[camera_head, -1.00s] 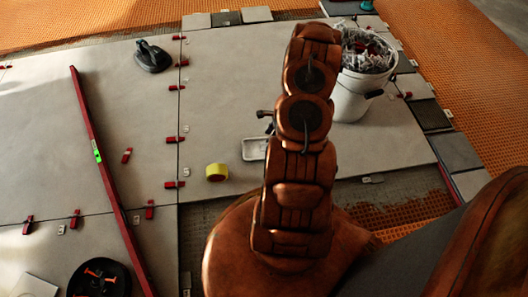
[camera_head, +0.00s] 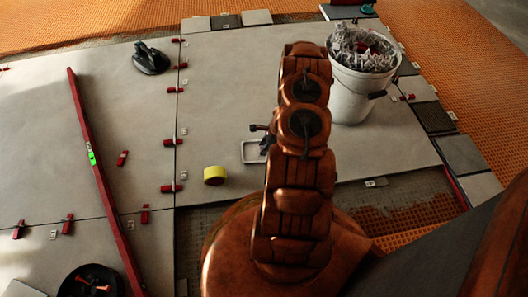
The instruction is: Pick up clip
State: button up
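Small pale clips sit along the tile joints, one beside the tile edge (camera_head: 376,183) right of my arm and one near the left joint (camera_head: 53,235). Red wedges (camera_head: 172,188) line the joints, several along the vertical seam. A white bucket (camera_head: 350,98) behind my arm at the right is heaped with grey-white pieces, which look like clips. My arm rises in the middle of the head view. A small dark part, perhaps of my gripper (camera_head: 262,134), shows at its left edge, over a white tray. The fingertips are hidden behind the arm, so I cannot tell their state.
A yellow tape roll (camera_head: 215,175) and a white tray (camera_head: 251,154) lie left of my arm. A long red level (camera_head: 103,185) crosses the left tiles. A black suction tool (camera_head: 150,58) and a black round tray (camera_head: 92,280) lie there too.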

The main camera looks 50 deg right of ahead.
grip_shut()
jog(key=shift+r, duration=0.1)
dwell(0.3)
jog(key=shift+r, duration=0.15)
notch_tip(320, 180, up, 4)
jog(key=p, duration=0.2)
jog(key=shift+w+p, duration=0.1)
jog(key=shift+p, duration=0.2)
jog(key=s+a+p, duration=0.1)
jog(key=s, duration=0.4)
jog(key=s+a+p, duration=0.1)
jog(key=s, duration=0.4)
jog(key=s+a+p, duration=0.1)
jog(key=s+p, duration=0.1)
jog(key=s, duration=0.3)
jog(key=shift+s+a+r, duration=0.25)
jog(key=shift+s+r, duration=0.1)
